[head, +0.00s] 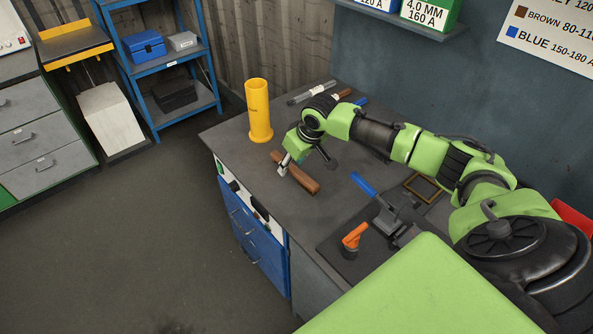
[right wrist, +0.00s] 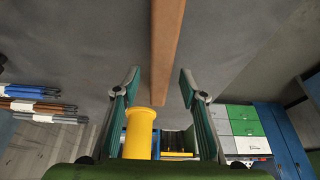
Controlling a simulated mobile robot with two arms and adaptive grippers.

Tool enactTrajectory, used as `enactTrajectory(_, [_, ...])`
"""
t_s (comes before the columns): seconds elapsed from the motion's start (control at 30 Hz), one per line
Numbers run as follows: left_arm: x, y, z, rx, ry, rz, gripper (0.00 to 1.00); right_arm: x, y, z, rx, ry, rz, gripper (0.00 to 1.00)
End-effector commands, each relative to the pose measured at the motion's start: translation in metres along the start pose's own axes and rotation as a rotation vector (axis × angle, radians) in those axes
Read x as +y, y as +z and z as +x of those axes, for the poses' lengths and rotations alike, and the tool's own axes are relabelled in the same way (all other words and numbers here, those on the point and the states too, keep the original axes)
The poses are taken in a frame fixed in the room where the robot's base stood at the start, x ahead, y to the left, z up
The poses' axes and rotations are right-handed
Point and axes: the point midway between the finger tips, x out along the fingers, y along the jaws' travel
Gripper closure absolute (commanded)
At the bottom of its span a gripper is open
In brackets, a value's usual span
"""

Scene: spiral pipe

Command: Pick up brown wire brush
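A long brown bar (head: 306,182), which looks like the brown wire brush, lies on the grey workbench (head: 345,212). No bristles can be made out. In the right wrist view the brown bar (right wrist: 166,45) runs from the top edge down between the fingers. My right gripper (head: 306,164) is above the bar in the head view, with a finger to either side. In the right wrist view the gripper (right wrist: 160,84) is open, with clear gaps between each finger and the bar. My left gripper is not in view.
A yellow cylinder (head: 259,112) stands behind the bar, near the gripper. Labelled bundles of rods (right wrist: 35,106) lie to one side. The bench's left edge is close to the bar.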

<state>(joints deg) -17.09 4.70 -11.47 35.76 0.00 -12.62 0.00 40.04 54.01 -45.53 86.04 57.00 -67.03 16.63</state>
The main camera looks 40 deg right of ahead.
Motion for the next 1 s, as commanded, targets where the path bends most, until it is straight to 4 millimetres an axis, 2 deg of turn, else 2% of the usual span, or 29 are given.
enactTrajectory(0.13, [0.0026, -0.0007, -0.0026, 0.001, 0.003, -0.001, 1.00, -0.0008, 0.0006, 0.0128, -0.001, 0.000, -0.002, 0.61])
enactTrajectory(0.37, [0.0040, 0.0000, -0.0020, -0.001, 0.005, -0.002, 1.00, -0.0003, 0.0008, 0.0141, 0.000, 0.001, -0.002, 0.61])
enactTrajectory(0.5, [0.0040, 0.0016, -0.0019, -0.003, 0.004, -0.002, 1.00, -0.0004, 0.0008, 0.0140, 0.000, 0.001, -0.002, 0.97])
enactTrajectory(0.53, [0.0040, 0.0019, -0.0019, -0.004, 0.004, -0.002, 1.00, -0.0004, 0.0008, 0.0140, 0.000, 0.000, -0.002, 1.00])
enactTrajectory(1.0, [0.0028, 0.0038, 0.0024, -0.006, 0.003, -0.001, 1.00, -0.0006, -0.0027, 0.0078, 0.003, 0.000, -0.002, 1.00])
